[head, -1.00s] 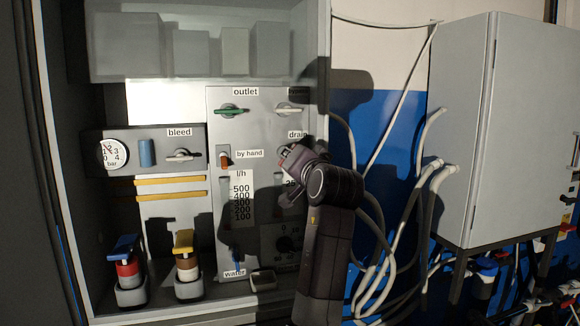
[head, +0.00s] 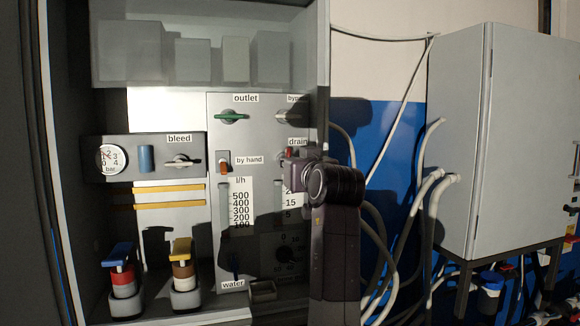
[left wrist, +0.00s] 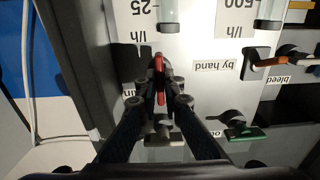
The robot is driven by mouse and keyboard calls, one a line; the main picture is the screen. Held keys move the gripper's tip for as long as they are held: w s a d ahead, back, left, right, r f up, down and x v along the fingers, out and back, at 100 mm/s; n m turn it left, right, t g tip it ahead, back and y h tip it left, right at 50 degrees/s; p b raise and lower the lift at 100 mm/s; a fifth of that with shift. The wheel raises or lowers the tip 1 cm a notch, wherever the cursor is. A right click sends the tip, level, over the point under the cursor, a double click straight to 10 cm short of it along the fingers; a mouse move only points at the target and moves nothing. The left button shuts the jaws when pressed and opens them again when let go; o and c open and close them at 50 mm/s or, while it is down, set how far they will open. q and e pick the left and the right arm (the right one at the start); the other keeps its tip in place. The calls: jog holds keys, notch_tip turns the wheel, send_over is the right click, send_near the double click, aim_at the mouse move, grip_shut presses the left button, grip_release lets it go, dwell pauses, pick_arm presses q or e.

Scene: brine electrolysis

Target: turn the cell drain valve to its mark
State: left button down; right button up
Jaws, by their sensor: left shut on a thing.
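The drain valve's red handle (left wrist: 159,80) stands lengthwise between the fingertips of my left gripper (left wrist: 161,98) in the left wrist view. The gripper is shut on it. In the head view a bit of the red handle (head: 289,153) shows just below the "drain" label (head: 298,142), beside my left gripper (head: 290,172). The gripper hides the rest of the valve. I cannot make out the valve's mark. My right gripper is in neither view.
The green outlet handle (head: 231,117) and the bypass handle (head: 288,117) sit above. The orange by-hand switch (head: 224,168) is to the left, with the bleed valve (head: 183,160) beyond. A grey cabinet (head: 456,140) and loose hoses stand to the right.

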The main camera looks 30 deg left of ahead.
pick_arm(q)
jog(key=shift+f, duration=0.2)
dwell(0.3)
jog(key=c, duration=2.1)
grip_release()
jog(key=shift+r, duration=0.15)
jog(key=shift+d, duration=0.1)
jog(key=v, duration=0.7)
jog(key=shift+s, duration=0.15)
jog(key=shift+d, duration=0.1)
